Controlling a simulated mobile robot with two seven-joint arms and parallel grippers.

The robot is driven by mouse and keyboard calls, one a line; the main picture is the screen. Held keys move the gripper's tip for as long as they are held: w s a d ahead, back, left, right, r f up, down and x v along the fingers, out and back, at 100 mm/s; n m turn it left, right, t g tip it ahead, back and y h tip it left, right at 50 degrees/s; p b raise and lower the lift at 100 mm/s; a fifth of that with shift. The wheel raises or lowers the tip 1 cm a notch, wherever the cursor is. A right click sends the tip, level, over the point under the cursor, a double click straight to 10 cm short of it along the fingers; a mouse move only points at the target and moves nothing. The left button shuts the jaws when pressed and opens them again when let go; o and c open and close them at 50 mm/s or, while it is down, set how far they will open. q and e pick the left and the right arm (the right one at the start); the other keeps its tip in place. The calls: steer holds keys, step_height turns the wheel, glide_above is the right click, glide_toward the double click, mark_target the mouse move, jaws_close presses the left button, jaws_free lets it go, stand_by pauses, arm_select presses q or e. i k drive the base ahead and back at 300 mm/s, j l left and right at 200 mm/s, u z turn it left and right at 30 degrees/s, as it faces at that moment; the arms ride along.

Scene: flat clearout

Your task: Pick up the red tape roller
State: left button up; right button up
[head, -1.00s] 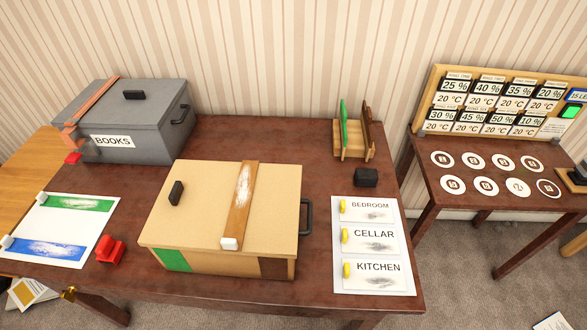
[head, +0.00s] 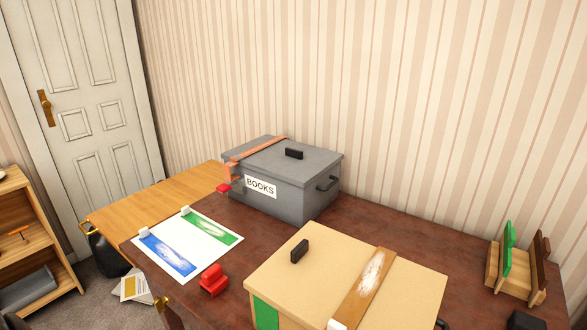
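The red tape roller (head: 213,281) stands on the dark brown table in the head view, at the lower middle. It is a small bright red block shape near the table's front edge. It sits between the white sheet with blue and green strips (head: 187,265) on its left and the tan box (head: 312,272) on its right, apart from both. Another small red piece (head: 223,188) shows at the left end of the grey box's orange strap. Neither of my grippers is in view.
A grey box labelled BOOKS (head: 290,185) stands at the back of the table (head: 390,231). A green and brown wooden rack (head: 515,268) is at the right. A white door (head: 80,100) and a wooden shelf (head: 40,255) are at the left.

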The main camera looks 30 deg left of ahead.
mark_target(213, 281)
steer(key=u, duration=1.75)
